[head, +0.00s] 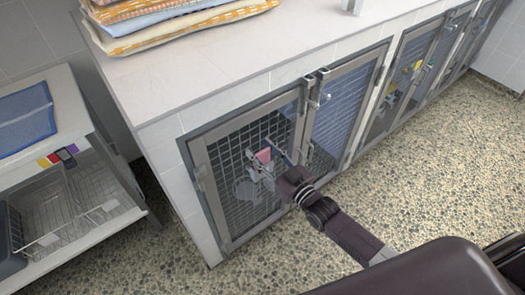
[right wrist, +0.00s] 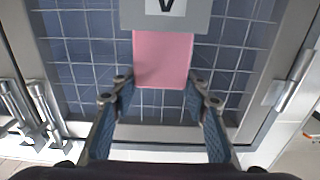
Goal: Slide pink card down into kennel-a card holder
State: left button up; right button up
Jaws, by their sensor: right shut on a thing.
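The pink card (head: 264,156) is in front of the mesh door of the leftmost kennel (head: 225,160). My right gripper (head: 277,164) reaches it from the right. In the right wrist view the pink card (right wrist: 162,60) lies between the two fingertips of my right gripper (right wrist: 160,83), which is shut on it. One edge of the card meets a grey plate (right wrist: 185,22) with a dark letter on a white patch, looking like an upside-down A. Whether the card is behind the plate or inside a holder, I cannot tell. My left gripper is not in view.
Other kennel doors (head: 345,110) continue to the right, with latches (head: 318,85) at the door edges. Folded towels (head: 165,20) lie on the counter. A shelf unit at left holds a blue towel (head: 25,118), coloured cards (head: 58,156) and a wire basket (head: 45,210). The speckled floor is clear.

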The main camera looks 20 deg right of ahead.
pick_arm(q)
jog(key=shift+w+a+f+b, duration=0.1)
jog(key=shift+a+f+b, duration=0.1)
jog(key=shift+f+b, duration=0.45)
pick_arm(e)
jog(key=shift+f, duration=0.8)
jog(key=o, duration=1.1)
jog(key=shift+o, duration=0.2)
jog(key=shift+s, duration=0.1)
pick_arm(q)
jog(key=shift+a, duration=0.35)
pick_arm(e)
jog(key=v, duration=0.8)
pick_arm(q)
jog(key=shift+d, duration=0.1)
